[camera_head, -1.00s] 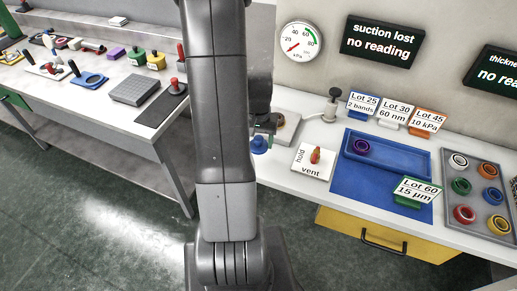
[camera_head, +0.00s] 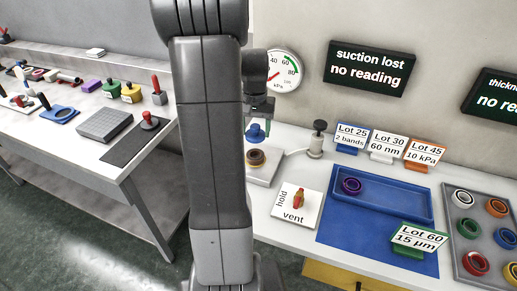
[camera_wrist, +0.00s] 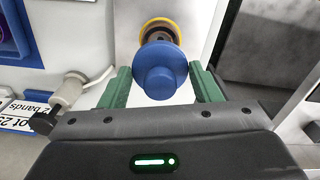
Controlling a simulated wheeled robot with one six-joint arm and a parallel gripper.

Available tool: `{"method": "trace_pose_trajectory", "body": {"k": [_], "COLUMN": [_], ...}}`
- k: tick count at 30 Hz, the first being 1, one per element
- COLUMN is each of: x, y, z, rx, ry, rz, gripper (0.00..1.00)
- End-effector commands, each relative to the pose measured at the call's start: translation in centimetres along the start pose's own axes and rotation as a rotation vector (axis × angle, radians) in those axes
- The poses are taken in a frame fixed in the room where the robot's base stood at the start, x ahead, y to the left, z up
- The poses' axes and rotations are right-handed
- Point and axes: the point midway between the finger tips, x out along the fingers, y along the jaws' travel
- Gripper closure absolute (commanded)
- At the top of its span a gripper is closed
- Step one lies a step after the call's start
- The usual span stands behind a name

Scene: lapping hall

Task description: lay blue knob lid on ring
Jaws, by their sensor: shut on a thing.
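My gripper (camera_head: 258,128) is shut on the blue knob lid (camera_head: 255,134), seen in the head view above the white plate at the back of the bench. In the wrist view, the lid (camera_wrist: 160,68) sits between the green fingers (camera_wrist: 162,88) with its knob toward the camera. A ring (camera_head: 256,159) in dark brown and yellow lies on the plate just below the lid, with a gap between them in the head view. In the wrist view the ring (camera_wrist: 157,23) shows partly behind the lid, which hides its near side.
A hold/vent valve plate (camera_head: 296,208) with a red-orange handle is right of the white plate (camera_head: 262,178). A grey post (camera_head: 318,140) stands behind it. A blue tray (camera_head: 405,207) with a purple ring is farther right. Open floor separates the side table (camera_head: 75,150).

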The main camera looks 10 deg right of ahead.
Motion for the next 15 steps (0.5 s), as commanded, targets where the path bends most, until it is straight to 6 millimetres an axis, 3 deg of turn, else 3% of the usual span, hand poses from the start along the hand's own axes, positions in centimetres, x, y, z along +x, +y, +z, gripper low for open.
{"method": "trace_pose_trajectory", "body": {"k": [3,11,15], "x": [2.2,4.4,6.5], "y": [0.0,0.0,0.0], "z": [0.1,0.0,0.1], "rx": [0.000,0.000,0.000], "ry": [-0.003,-0.001,-0.003], "rz": [0.001,0.000,0.001], "gripper": [0.74,0.74,0.74]}}
